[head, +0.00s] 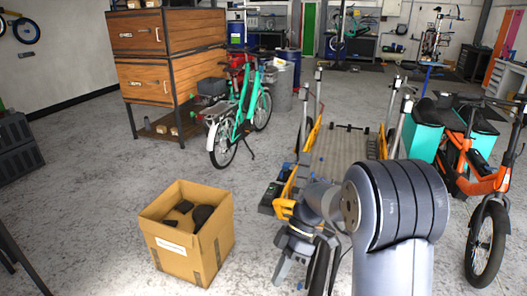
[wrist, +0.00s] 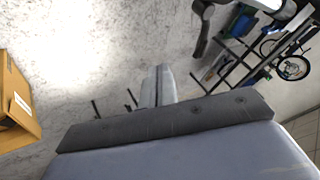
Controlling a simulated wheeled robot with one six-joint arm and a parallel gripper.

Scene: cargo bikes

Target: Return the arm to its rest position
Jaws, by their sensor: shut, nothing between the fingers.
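My arm (head: 395,205) rises at the lower right of the head view and bends over to the left, with its wrist end hanging low over the floor. My gripper (head: 281,272) points down there, to the right of the cardboard box and apart from it. In the wrist view the fingers of my gripper (wrist: 159,78) lie together, with nothing between them. Parts of the gripper are hard to make out in the head view.
An open cardboard box (head: 178,247) holding dark items stands on the floor at left. A green bike (head: 238,122) stands by a wooden drawer cabinet (head: 145,85). An orange cargo bike (head: 470,165) stands at right. A slatted platform (head: 345,155) lies behind my arm. Floor between box and cabinet is clear.

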